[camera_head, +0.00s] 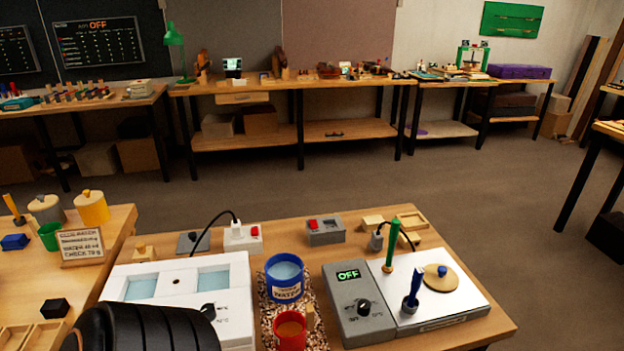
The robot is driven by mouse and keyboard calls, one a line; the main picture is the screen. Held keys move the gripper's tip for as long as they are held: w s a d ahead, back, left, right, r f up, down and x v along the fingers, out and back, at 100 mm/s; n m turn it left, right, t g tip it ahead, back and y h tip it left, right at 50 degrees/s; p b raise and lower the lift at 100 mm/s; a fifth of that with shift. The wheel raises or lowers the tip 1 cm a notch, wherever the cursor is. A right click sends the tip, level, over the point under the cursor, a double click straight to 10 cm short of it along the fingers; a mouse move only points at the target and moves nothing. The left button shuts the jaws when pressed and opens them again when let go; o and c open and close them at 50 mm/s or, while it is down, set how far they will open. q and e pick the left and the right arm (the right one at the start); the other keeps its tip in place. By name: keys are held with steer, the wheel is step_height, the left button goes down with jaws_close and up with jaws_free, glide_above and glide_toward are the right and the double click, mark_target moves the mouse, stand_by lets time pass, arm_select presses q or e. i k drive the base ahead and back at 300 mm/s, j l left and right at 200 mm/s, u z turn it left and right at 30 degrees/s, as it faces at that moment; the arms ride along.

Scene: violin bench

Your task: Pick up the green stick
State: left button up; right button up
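The green stick (391,246) stands roughly upright toward the back left of a white-topped unit on the near bench. Its lower end meets the pale top; whether it sits in a hole or holder is too small to tell. A blue-handled tool (411,292) stands in front of it, and a round tan lid (441,278) with a blue knob lies to its right. No gripper fingers show. A dark ribbed shape at the bottom left looks like part of my arm, well apart from the green stick.
A grey control box (360,302) reading OFF adjoins the unit. A blue water pot (285,278) and red cup (290,330) stand left of it. A white two-basin bath (182,290) is further left. A black cable and small plug box (376,241) sit close behind the stick.

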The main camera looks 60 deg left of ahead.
mark_target(395, 225)
steer(key=l+u, duration=0.2)
steer(key=u, duration=0.2)
steer(key=i+l+u, duration=0.1)
steer(key=u, duration=0.3)
steer(key=l, duration=0.1)
